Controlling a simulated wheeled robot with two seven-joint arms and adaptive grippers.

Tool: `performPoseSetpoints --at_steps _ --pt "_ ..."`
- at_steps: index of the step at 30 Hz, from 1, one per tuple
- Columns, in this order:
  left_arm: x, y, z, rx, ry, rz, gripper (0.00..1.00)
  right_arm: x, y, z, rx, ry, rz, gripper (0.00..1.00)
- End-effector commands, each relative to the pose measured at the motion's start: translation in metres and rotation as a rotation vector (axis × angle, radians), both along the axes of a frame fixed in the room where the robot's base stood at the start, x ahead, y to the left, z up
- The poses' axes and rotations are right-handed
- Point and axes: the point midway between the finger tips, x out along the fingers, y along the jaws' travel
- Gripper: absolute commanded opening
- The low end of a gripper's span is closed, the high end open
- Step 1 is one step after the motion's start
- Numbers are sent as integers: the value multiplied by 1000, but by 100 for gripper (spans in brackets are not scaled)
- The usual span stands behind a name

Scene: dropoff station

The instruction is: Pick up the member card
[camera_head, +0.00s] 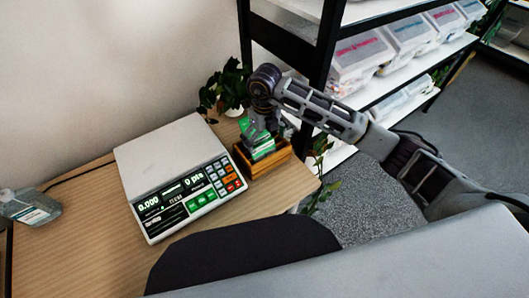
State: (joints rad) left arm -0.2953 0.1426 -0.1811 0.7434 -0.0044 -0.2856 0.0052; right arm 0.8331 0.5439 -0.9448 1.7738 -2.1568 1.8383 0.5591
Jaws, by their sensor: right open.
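Green cards (259,151) stand in a small wooden box (270,164) on the table, to the right of the scale. I cannot tell which of them is the member card. My right gripper (259,131) points down right above the box, its fingers at the top of the cards. The fingers are open, and they partly hide the cards. I cannot tell whether they touch the cards. My left gripper does not show.
A white scale (172,153) with a lit display stands left of the box. A potted plant (232,88) is behind it. A clear bottle (29,208) lies at the far left. A black-framed shelf with plastic bins (360,55) stands behind my right arm. The front left tabletop (80,250) is clear.

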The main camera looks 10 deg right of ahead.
Motion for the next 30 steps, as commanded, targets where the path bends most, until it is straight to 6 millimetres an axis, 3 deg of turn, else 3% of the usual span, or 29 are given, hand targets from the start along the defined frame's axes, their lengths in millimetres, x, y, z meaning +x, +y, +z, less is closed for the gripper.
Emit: performPoseSetpoints --at_steps 18,30 --pt "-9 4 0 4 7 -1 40 -1 4 -50 1 1 0 100" --pt "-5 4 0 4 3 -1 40 0 3 -52 0 0 0 100"
